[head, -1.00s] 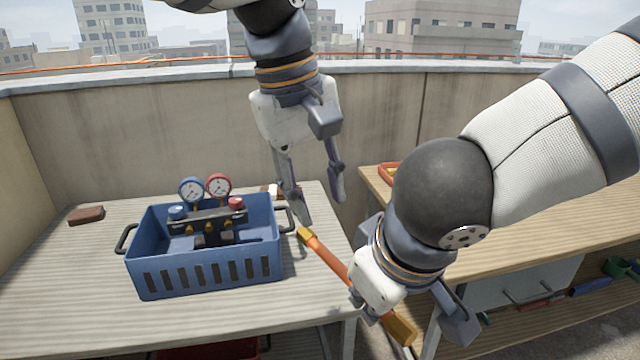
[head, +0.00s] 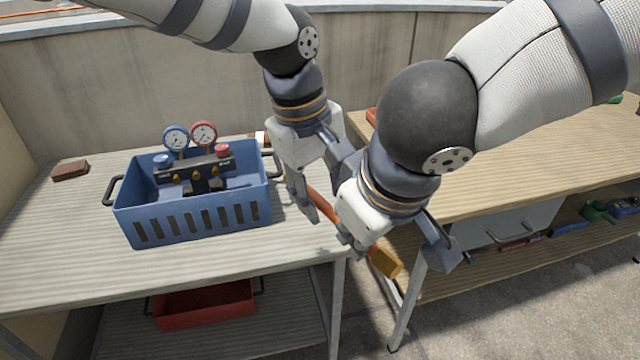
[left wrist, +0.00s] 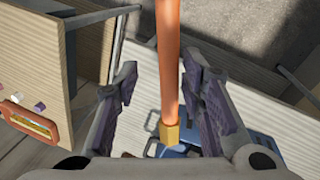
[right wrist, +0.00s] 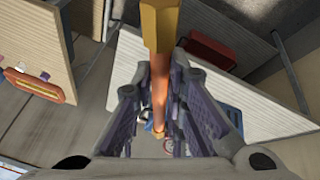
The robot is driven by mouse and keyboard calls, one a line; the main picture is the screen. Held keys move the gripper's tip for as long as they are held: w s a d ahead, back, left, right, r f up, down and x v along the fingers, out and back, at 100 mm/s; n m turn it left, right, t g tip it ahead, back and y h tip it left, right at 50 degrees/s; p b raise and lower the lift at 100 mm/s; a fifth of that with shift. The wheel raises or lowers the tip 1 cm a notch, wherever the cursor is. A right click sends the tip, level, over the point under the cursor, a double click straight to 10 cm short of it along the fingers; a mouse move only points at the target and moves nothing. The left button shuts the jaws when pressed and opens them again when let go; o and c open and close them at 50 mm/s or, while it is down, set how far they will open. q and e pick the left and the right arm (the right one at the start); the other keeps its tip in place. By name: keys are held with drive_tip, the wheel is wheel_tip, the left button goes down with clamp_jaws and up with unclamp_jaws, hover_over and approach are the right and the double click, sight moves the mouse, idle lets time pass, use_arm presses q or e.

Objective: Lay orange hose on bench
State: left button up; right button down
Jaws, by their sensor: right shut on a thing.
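The orange hose (head: 323,207) is a straight piece with brass ends, held tilted over the gap between two benches, its near brass end (head: 385,262) lowest. My right gripper (right wrist: 157,85) is shut on it close to that end. My left gripper (left wrist: 160,75) is open, with its fingers on either side of the hose near the other brass end (left wrist: 170,133); gaps show between fingers and hose. In the head view the hose's far end is hidden behind my left fingers. The left bench (head: 60,240) is pale striped wood; the right bench (head: 530,150) is yellower wood.
A blue crate (head: 205,220) with a gauge manifold (head: 195,172) stands on the left bench. A brick-like block (head: 70,170) lies at its back left. A red tray (head: 205,303) sits on the lower shelf. The right bench top is largely clear. A wall runs behind.

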use_arm(q)
clamp_jaws()
use_arm(e)
drive_tip(key=c, duration=1.5)
unclamp_jaws()
drive_tip(key=shift+r, duration=0.15)
